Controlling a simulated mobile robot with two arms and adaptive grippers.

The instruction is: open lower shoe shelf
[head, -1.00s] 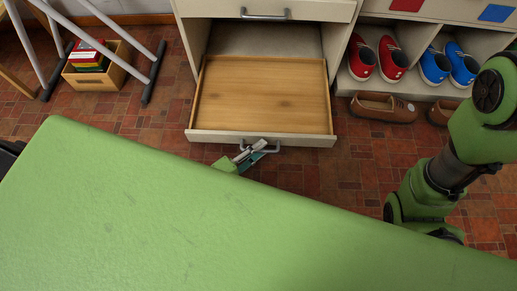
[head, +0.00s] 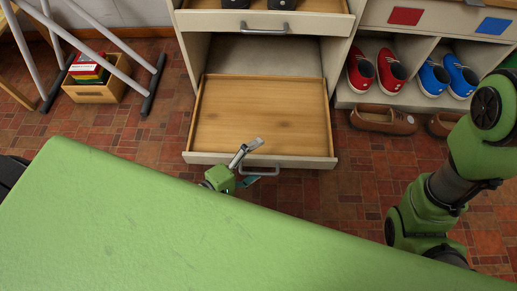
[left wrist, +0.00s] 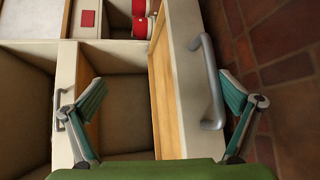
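The lower shoe shelf is a drawer (head: 225,159) with a pale front and a bare wooden bottom, pulled well out of the cabinet. Its grey bar handle (head: 262,171) is on the front. My left gripper (head: 252,163) is at this handle, with one finger over the drawer's front edge and the other outside. In the left wrist view the fingers are wide apart, and the handle (left wrist: 212,85) and drawer front (left wrist: 183,75) lie between them without being gripped. My right arm shows at the right of the head view, but its gripper does not.
An upper drawer (head: 300,24) with dark shoes sits above, partly out. Red shoes (head: 390,72) and blue shoes (head: 433,76) stand in cubbies to the right, with brown shoes (head: 383,120) on the tiled floor. A box of books (head: 95,88) and metal legs are at the left.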

